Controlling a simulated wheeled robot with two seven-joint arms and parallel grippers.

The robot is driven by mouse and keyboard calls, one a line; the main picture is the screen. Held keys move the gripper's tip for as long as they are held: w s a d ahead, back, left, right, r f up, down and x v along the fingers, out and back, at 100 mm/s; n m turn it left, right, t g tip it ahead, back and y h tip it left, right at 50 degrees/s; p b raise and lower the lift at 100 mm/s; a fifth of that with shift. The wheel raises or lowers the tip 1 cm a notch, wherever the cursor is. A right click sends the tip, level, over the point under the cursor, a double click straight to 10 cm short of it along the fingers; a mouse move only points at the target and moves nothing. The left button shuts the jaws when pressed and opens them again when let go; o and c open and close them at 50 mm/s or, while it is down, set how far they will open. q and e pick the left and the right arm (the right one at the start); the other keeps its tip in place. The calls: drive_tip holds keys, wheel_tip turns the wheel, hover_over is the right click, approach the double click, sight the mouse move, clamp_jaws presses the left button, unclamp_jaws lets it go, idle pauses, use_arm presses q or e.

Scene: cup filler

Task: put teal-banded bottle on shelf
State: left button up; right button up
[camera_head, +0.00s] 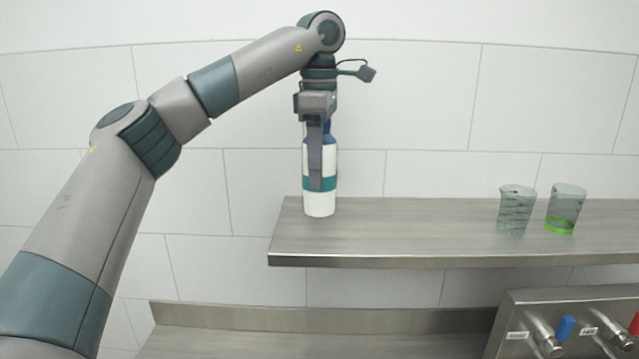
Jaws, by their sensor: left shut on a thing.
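The teal-banded bottle (320,207) is white with a teal band and a dark blue top. It is upright at the left end of the grey shelf (420,225). Its base appears at the shelf top, but I cannot tell whether it touches. My left gripper (315,185) points down from above and is shut on the bottle, with a finger in front of its body. My right gripper is not in view.
Two clear glasses stand on the shelf to the right: a patterned one (515,210) and one with a green band (565,210). The shelf between bottle and glasses is bare. A metal dispenser (570,300) with blue and red taps is below right.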

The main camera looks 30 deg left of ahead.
use_arm(q)
drive_tip(key=shift+d, duration=0.1)
drive_tip(key=shift+f, duration=0.1)
drive_tip(key=shift+f+p, duration=0.6)
drive_tip(key=shift+f, duration=1.25)
drive_tip(key=shift+f, duration=0.15)
drive_tip(key=o, duration=1.5)
drive_tip(key=shift+r, duration=0.2)
